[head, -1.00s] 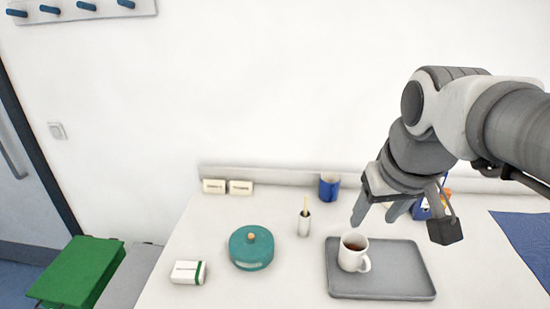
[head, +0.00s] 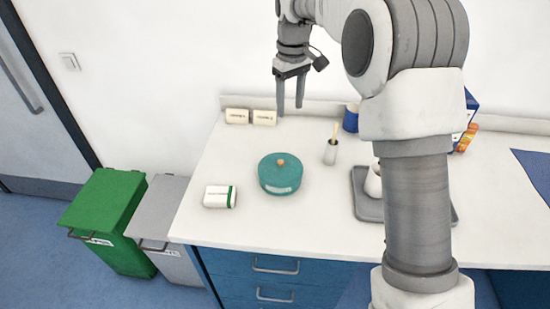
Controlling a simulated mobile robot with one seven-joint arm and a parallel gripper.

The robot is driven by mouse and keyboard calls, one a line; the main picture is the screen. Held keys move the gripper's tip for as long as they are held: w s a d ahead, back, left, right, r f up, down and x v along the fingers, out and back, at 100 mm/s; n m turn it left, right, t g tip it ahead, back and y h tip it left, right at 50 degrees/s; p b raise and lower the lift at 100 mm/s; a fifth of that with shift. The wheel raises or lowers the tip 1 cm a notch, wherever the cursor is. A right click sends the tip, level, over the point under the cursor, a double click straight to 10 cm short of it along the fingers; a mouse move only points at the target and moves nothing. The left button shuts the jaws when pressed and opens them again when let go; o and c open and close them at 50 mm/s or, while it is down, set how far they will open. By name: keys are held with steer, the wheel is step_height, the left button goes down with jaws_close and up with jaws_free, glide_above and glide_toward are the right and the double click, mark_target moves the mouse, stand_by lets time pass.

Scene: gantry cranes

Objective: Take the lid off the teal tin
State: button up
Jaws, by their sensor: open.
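The teal tin (head: 280,183) stands upright on the white worktop with its round lid (head: 281,164) on top. The lid has a small orange-brown knob (head: 281,161) in its middle. My gripper (head: 290,112) points down with its two fingers apart and nothing between them. In the picture it shows above the tin, apart from it and higher than the worktop. How far it is from the tin in depth I cannot tell for sure.
A white and green box (head: 219,197) lies left of the tin. A small holder (head: 330,153) with a stick stands right of it. My arm partly hides the grey tray (head: 366,207) and the white mug (head: 372,184).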

step_height(320, 180, down, 3)
steer(key=w+a, duration=0.1)
steer(key=a, duration=0.1)
glide_above(281, 161)
step_height(281, 161, down, 11)
steer(key=shift+w+f+p, duration=0.1)
steer(key=shift+p, duration=0.25)
steer(key=shift+s+f+p, duration=0.2)
steer(key=shift+f+p, duration=0.35)
steer(key=shift+f, duration=2.25)
jaws_close()
